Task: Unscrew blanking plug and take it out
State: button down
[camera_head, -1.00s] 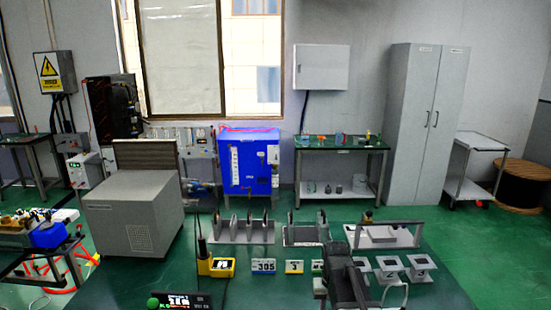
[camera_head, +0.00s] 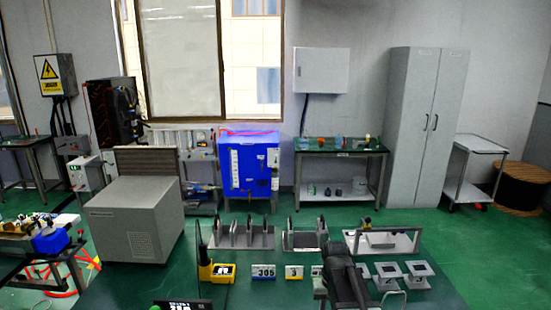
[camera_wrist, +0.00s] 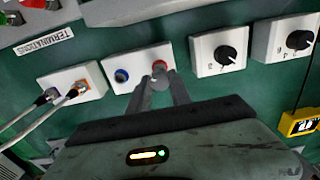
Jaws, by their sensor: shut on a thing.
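In the wrist view my gripper (camera_wrist: 161,80) is shut on a small grey piece, the blanking plug (camera_wrist: 158,83), between its two fingertips. The tips are right at the red-ringed port (camera_wrist: 159,66) on a white box (camera_wrist: 139,69). The plug lies in front of the ring; I cannot tell whether it is still seated in the port. A blue-ringed port (camera_wrist: 121,76) is to its left on the same box. In the head view my dark arm hides the gripper and the plug.
In the wrist view, a white box with cables (camera_wrist: 72,85) is left, and two boxes with black knobs (camera_wrist: 222,53) (camera_wrist: 287,37) are right. A yellow device (camera_wrist: 300,123) is at the right edge. In the head view, metal stands (camera_head: 388,277) are beside my arm.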

jog(key=shift+r+p, duration=1.2)
jog(key=shift+r, duration=0.15)
